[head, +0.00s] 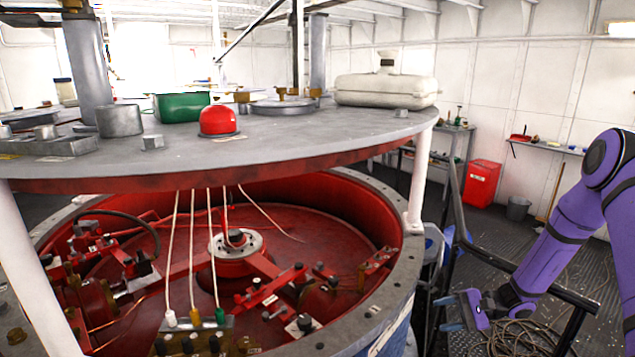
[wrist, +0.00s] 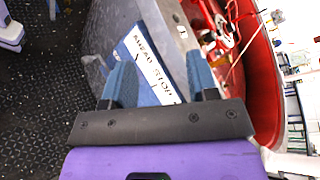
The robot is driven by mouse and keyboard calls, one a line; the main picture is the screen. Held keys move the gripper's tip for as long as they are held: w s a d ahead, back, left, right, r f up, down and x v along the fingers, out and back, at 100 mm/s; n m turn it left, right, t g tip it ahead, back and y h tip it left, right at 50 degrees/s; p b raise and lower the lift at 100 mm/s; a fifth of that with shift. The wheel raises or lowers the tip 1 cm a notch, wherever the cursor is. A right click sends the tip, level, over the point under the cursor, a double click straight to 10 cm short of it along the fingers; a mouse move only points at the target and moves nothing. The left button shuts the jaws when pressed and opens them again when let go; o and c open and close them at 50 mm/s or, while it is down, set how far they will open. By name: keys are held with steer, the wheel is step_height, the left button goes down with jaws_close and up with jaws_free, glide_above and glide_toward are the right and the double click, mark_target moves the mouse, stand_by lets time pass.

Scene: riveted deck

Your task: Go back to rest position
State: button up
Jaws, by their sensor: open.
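My purple arm (head: 560,240) reaches down from the right edge of the head view. My gripper (head: 449,313) is low beside the big round red drum, to the right of its rim. In the wrist view my gripper (wrist: 162,82) shows two blue fingers spread apart with nothing between them.
The red drum (head: 345,215) with its round grey top plate (head: 300,135) fills the left and middle. A dark railing (head: 530,278) runs close to my arm. Coiled rope (head: 520,338) lies on the deck. A red cabinet (head: 481,184) and a grey bucket (head: 518,208) stand behind.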

steer(key=s+a+r+n+g+h, duration=0.1)
steer(key=s+a+r+n+h, duration=0.25)
steer(key=r, duration=0.95)
steer(key=s+a+r+n+g+h, duration=0.1)
steer(key=s+r+n+h, duration=0.35)
steer(key=r, duration=0.95)
steer(key=s+r+t+h, duration=0.2)
steer(key=s+r, duration=0.2)
steer(key=s, duration=0.3)
steer(key=s+d+r+t+h, duration=0.1)
steer(key=s+r+t+h, duration=0.1)
steer(key=s+r, duration=0.3)
steer(key=s+d+r+t+h, duration=0.1)
steer(key=s+r, duration=0.3)
steer(key=s, duration=0.6)
steer(key=shift+s+r+n+t+h, duration=0.15)
steer(key=shift+s+n+t+h, duration=0.2)
steer(key=shift+t+h, duration=0.35)
